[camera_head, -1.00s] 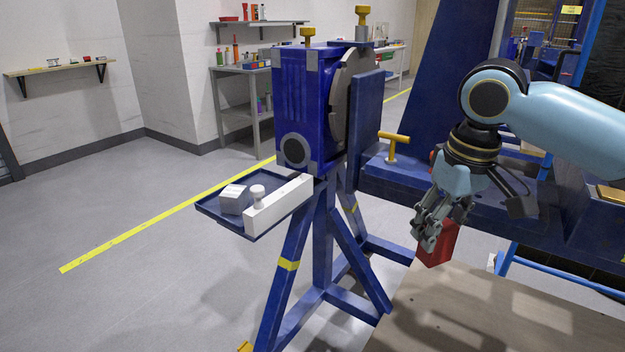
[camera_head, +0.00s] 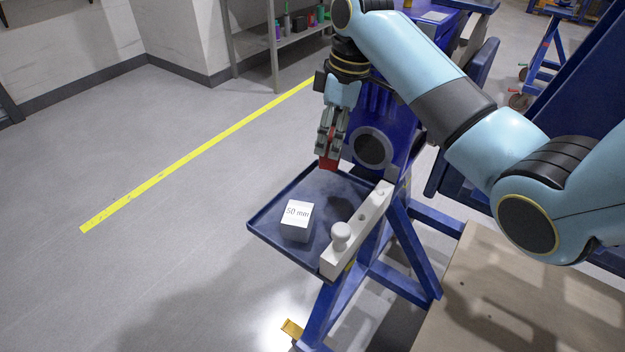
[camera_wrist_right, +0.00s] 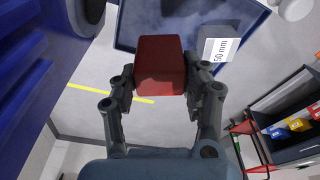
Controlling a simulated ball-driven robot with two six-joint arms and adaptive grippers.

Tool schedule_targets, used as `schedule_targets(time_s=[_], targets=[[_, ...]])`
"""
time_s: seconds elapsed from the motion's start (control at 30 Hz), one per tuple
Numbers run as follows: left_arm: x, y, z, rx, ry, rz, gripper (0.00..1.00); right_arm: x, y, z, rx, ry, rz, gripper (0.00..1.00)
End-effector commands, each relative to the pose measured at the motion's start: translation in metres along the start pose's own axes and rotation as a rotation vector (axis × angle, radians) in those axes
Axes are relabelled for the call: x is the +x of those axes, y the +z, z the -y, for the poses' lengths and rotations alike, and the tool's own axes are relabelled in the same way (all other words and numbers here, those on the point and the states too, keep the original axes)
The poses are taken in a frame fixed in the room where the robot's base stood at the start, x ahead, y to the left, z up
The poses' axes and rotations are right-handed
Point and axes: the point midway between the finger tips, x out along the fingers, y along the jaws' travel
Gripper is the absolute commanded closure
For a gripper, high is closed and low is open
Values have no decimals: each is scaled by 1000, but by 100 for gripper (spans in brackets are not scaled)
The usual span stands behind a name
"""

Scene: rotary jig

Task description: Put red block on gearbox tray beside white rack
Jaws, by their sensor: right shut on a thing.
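The red block (camera_head: 328,164) is held by my right gripper (camera_head: 331,146), above the back edge of the blue gearbox tray (camera_head: 262,213). In the right wrist view, the red block (camera_wrist_right: 159,64) sits between both fingers of the gripper (camera_wrist_right: 160,84). The white rack (camera_head: 362,228) runs along the tray's right side and has a round white knob. A white block marked 50 mm (camera_head: 297,221) stands on the tray left of the rack. The tray (camera_wrist_right: 128,30) also shows behind the red block. My left gripper is not in view.
The blue gearbox (camera_head: 388,112) with its round grey port stands close behind the tray and beside my gripper. Bare tray surface lies behind the white block. A wooden tabletop (camera_head: 530,290) is at the lower right. Open floor lies left.

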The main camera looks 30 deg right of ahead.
Motion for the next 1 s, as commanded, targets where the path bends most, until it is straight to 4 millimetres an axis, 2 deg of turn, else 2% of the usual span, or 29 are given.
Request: schedule_targets(time_s=[0.1, 0.2, 0.37, 0.53, 0.97, 1.0], targets=[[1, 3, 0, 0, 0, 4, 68, 26, 5, 2, -3, -5, 5, 100], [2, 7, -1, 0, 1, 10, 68, 43, 7, 2, -4, -4, 4, 100], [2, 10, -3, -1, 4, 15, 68, 59, 9, 1, -3, -2, 2, 100], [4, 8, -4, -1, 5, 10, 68, 83, 14, 1, -2, -2, 3, 100], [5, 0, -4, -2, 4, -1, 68, 91, 15, 1, -3, 0, 1, 100], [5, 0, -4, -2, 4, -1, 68, 91, 15, 1, -2, -1, 2, 48]])
